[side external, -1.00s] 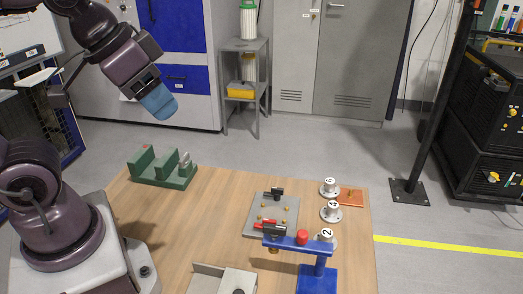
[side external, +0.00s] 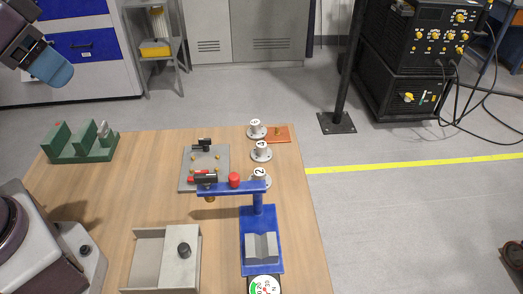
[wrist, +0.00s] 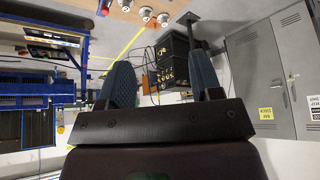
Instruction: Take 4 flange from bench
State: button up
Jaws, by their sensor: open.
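The flange marked 4 (side external: 261,151) is a pale grey disc with a raised hub and a white numbered top. It stands on the right side of the wooden bench (side external: 110,195), between the flange at the back (side external: 257,131) and the flange marked 2 (side external: 260,174). The blue press arm partly hides flange 2. My gripper (side external: 52,68) is above and beyond the bench's back left corner, far from the flanges. In the wrist view my gripper (wrist: 162,65) has its blue fingers wide apart and empty, with flanges small at the top edge.
A blue press stand (side external: 262,225) rises near the flanges. A green fixture (side external: 80,143) is at back left, a grey tray (side external: 148,250) in front. The bench's left middle is clear.

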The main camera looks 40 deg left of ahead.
jog(key=w+f+m+t, duration=0.1)
jog(key=w+f+m, duration=0.25)
jog(key=w, duration=0.35)
jog(key=w+f+m, duration=0.2)
jog(key=w+m, duration=0.2)
jog(key=w, duration=0.2)
jog(key=m+t+h, duration=0.4)
jog(key=m+t, duration=0.2)
jog(key=m, duration=2.6)
send_over(258, 145)
jog(key=s+a, duration=0.1)
jog(key=s, duration=0.3)
notch_tip(258, 145, down, 20)
jog(key=f, duration=0.6)
jog(key=shift+w+f, duration=0.25)
jog(key=shift+f, duration=0.1)
jog(key=shift+x, duration=2.5)
jog(key=shift+r, duration=0.1)
jog(key=c, duration=1.1)
